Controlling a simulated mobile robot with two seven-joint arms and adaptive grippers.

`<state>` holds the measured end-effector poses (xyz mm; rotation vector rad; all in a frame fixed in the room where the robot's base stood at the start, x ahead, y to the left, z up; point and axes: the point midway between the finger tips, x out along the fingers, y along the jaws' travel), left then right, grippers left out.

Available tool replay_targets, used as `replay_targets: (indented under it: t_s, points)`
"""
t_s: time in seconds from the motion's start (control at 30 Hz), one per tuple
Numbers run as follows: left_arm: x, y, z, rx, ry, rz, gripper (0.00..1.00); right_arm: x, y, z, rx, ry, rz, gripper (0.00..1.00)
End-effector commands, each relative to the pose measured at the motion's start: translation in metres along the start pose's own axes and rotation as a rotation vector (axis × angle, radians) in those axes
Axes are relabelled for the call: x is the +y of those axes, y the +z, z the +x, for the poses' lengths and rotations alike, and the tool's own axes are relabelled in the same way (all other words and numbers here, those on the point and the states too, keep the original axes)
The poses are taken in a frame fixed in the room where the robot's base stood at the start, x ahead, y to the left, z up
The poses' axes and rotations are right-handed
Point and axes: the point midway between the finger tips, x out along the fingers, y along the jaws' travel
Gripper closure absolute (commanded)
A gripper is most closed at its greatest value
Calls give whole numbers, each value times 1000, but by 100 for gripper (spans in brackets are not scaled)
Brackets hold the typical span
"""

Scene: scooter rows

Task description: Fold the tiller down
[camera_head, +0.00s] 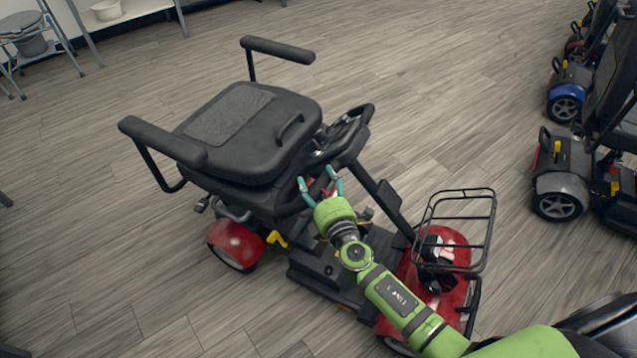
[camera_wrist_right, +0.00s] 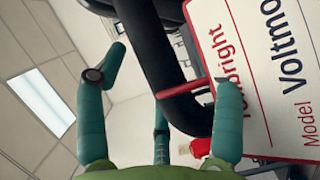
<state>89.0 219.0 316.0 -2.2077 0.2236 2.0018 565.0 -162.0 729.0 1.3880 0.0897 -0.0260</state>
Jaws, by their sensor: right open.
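The scooter's tiller (camera_head: 382,190) is a black post that leans from the red front deck back toward the seat (camera_head: 250,125). Its handlebar head (camera_head: 347,135) is beside the front of the black seat. My right gripper (camera_head: 320,180), with teal fingers, is just below the handlebar head, in front of the seat. In the right wrist view the open gripper (camera_wrist_right: 168,70) has a curved black bar (camera_wrist_right: 150,60) between its fingers; I cannot tell whether they touch it. A white card with red and black print (camera_wrist_right: 262,70) is close to the right finger. My left gripper is out of view.
A black wire basket (camera_head: 460,225) is above the red front (camera_head: 440,265) of the scooter. Armrests (camera_head: 278,50) stick up around the seat. More scooters (camera_head: 580,165) stand at the right. A walker-like commode frame (camera_head: 35,45) is at the upper left.

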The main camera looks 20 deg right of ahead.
Motion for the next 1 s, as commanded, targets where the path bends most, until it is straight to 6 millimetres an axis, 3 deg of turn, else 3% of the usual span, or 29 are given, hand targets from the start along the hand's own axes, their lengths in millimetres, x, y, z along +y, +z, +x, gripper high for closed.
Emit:
replay_targets:
  t_s: [0.27,0.3,0.43,0.47,1.0]
  points:
    - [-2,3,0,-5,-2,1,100,0,0,3,1,-1,1,32]
    - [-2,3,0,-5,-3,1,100,0,0,3,1,-1,1,40]
    - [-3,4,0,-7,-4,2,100,0,0,2,1,-1,1,92]
    - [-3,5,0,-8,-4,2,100,0,0,2,1,-1,1,100]
    - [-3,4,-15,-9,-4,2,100,16,19,-16,0,0,4,100]
